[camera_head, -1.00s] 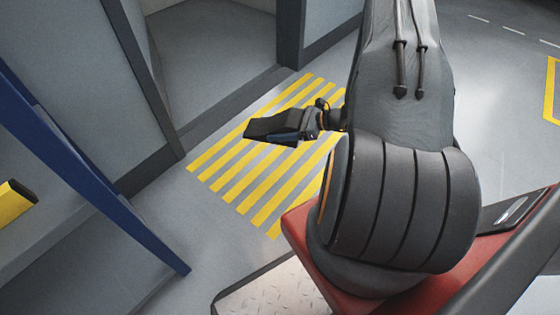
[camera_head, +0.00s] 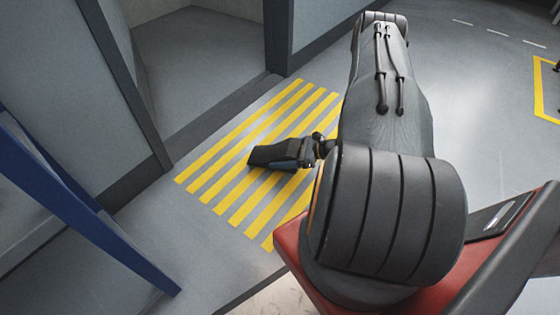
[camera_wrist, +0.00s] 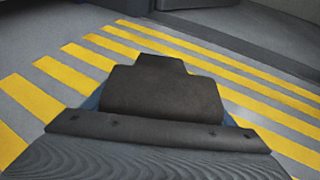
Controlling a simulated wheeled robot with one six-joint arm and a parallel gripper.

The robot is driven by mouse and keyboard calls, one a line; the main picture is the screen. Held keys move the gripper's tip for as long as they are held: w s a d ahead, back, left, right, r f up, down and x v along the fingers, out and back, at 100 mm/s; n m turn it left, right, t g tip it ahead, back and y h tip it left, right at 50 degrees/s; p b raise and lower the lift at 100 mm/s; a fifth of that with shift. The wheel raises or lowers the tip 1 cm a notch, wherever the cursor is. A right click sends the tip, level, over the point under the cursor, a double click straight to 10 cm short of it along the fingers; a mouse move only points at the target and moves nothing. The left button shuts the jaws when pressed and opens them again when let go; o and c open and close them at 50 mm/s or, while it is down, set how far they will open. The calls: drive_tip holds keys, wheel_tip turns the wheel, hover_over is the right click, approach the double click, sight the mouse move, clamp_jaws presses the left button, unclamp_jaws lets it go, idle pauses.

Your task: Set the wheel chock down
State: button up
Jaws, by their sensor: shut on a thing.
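The wheel chock (camera_head: 270,155) is a dark wedge held in my gripper (camera_head: 294,156), over the yellow-striped floor patch in the head view. In the wrist view the dark chock (camera_wrist: 162,90) fills the middle, with striped floor beyond it and a little blue at its sides. My gripper is shut on the chock; its fingertips are mostly hidden. I cannot tell whether the chock touches the floor.
The yellow-striped floor patch (camera_head: 212,176) lies in front of an open bay (camera_head: 200,65) with dark-framed grey walls. A blue beam (camera_head: 85,213) slants across the left. Open grey floor (camera_head: 480,80) lies at the right.

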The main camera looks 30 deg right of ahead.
drive_tip(key=shift+f+b, duration=0.5)
drive_tip(key=shift+f, duration=0.85)
drive_tip(key=shift+f, duration=0.15)
drive_tip(key=o, duration=1.5)
drive_tip(key=shift+r, duration=0.25)
drive_tip(key=p+v, duration=0.5)
drive_tip(key=v, duration=0.7)
drive_tip(key=shift+f, duration=0.1)
